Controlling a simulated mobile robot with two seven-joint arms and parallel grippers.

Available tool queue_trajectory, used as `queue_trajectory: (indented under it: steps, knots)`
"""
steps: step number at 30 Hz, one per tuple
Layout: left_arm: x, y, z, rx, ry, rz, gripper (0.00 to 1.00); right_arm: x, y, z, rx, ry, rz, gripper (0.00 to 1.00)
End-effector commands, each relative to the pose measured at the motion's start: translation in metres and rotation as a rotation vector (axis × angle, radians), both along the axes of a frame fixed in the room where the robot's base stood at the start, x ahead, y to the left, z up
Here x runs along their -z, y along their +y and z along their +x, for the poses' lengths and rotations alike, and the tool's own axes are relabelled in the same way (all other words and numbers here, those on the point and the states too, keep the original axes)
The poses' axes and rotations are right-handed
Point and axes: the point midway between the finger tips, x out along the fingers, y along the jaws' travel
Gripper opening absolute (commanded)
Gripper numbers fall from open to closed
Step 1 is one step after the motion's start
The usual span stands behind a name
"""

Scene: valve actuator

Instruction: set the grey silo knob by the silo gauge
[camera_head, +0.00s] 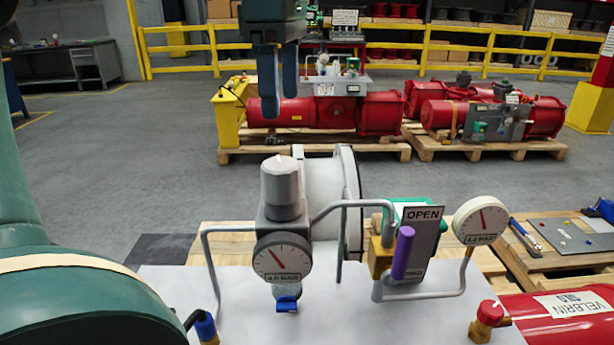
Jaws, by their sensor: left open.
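The grey knob (281,187) stands upright on a grey regulator body behind the metal plate's front part. The needle points to the upper left. My left gripper (280,102) hangs fingers down above the knob in the picture, with a gap between its two blue fingers. It is open, empty and apart from the knob. My right gripper is not in view.
A second gauge (481,220) stands at the right beside an OPEN sign (423,228) and a purple cylinder (402,253). Grey pipes (345,205) run beside the knob. Red actuators (310,118) lie on pallets behind.

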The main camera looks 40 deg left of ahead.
Motion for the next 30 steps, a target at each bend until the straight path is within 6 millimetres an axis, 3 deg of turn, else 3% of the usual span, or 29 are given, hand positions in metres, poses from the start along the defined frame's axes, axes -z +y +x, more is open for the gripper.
queue_trajectory:
  steps: [5, 18, 24, 30]
  knots:
    - [0.017, 0.000, -0.001, 0.004, 0.005, 0.008, 0.75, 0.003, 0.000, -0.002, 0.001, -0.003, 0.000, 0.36]
    - [0.105, 0.000, -0.001, 0.001, 0.005, 0.005, 0.75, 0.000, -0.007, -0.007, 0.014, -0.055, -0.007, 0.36]
    - [0.126, 0.000, -0.001, 0.000, 0.003, 0.004, 0.75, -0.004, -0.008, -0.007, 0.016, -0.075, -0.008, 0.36]
    - [0.130, 0.000, -0.001, -0.001, 0.002, 0.004, 0.75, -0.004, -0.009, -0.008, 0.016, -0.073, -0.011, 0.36]
